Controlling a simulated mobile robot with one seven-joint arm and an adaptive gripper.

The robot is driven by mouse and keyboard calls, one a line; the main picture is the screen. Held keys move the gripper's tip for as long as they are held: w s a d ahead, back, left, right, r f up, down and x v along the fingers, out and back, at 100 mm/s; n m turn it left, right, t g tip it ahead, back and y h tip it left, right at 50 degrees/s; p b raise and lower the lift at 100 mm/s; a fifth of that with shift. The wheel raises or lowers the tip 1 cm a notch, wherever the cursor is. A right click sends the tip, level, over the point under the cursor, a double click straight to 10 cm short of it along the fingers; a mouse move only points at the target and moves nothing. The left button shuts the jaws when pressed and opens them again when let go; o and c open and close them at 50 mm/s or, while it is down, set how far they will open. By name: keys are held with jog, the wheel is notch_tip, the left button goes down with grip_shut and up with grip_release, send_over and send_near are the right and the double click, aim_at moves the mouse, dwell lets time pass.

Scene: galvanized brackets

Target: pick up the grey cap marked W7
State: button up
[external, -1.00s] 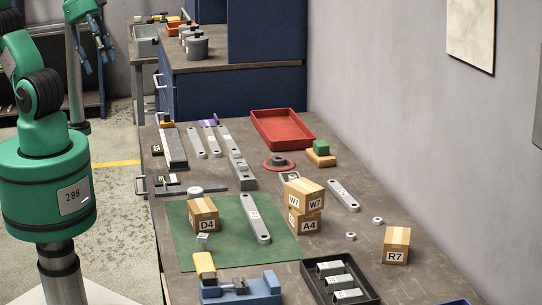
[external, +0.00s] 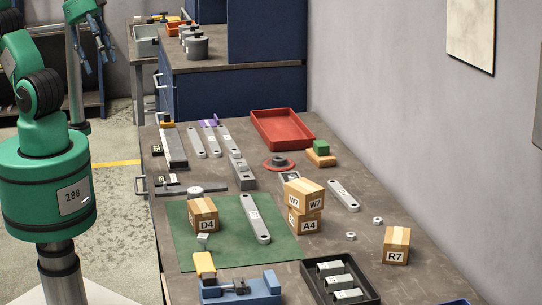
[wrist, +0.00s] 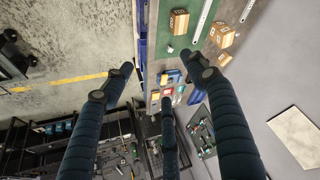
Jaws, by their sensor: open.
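The W7 label I can read is on a cardboard box (external: 305,190), stacked on a second box marked A4 (external: 305,222) at the right edge of the green mat (external: 185,245). I see no grey cap with a readable W7. A grey round part sits on a red ring (external: 280,163) behind the stack, and another grey round part (external: 167,190) lies at the table's left; I read no mark on either. My gripper (wrist: 162,80) is open and empty in the wrist view, its dark fingers spread well apart, away from the stacked boxes (wrist: 222,36).
Box D4 (external: 203,215) stands on the mat; box R7 (external: 396,246) stands at right. A blue vise (external: 240,290) and a black tray (external: 318,262) of grey parts are in front. A red tray (external: 283,128) lies at the back. Grey cylinders (external: 197,47) stand on the far cabinet.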

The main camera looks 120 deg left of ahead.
jog(key=g+p, duration=0.1)
jog(key=g, duration=0.5)
send_over(195, 190)
notch_tip(195, 190, down, 28)
jog(key=shift+d+f+y, duration=0.2)
jog(key=shift+d+y, duration=0.2)
jog(key=shift+f, duration=0.1)
jog(key=shift+a+f+b, duration=0.2)
jog(key=shift+f+b, duration=0.15)
jog(key=shift+f, duration=1.75)
jog(key=shift+a+f+b, duration=0.15)
jog(key=shift+f+b, duration=0.15)
jog(key=shift+f, duration=1.75)
jog(key=shift+f, duration=0.1)
